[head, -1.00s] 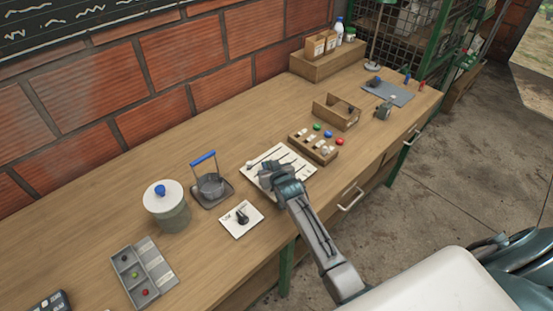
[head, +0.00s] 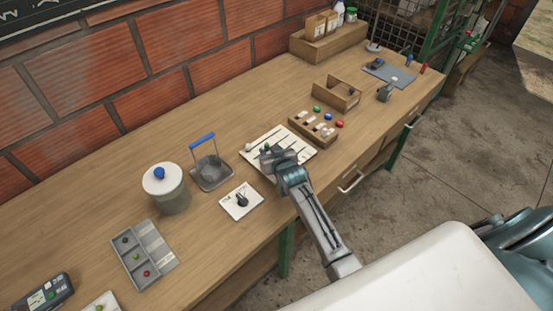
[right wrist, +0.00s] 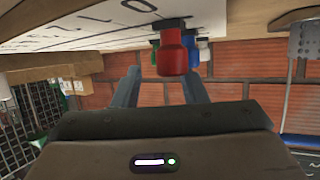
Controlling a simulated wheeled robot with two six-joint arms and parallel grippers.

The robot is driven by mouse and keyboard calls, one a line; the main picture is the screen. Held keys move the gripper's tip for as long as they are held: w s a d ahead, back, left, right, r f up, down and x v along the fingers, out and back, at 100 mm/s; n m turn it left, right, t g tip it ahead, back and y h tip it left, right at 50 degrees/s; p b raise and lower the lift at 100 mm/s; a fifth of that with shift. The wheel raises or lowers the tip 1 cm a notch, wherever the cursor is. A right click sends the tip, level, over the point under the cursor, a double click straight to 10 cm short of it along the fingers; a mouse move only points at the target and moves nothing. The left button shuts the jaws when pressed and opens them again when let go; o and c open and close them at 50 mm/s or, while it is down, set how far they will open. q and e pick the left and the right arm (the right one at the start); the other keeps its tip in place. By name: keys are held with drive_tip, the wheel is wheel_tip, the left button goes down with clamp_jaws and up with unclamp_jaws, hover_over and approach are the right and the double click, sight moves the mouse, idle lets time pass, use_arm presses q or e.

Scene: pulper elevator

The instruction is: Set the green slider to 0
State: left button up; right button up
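The white slider board (head: 305,152) lies on the workbench with several slots and printed marks. The green slider knob (head: 267,147) shows just beyond my right gripper (head: 270,157), near the board's left end. A white knob (head: 248,147) sits at the board's left end. My right gripper is open; in the wrist view its fingers (right wrist: 161,90) stand either side of the red knob's line, holding nothing. It hides part of the board. My left gripper is not in view.
A wooden rack (head: 312,131) with coloured knobs stands just behind the board. A dial plate (head: 241,201), a blue-handled basket (head: 211,171) and a lidded pot (head: 170,190) stand to the left. Bare bench lies behind the board.

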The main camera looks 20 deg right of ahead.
drive_tip(key=b+v, duration=0.1)
drive_tip(key=v, duration=0.7)
drive_tip(key=shift+s+a, duration=0.1)
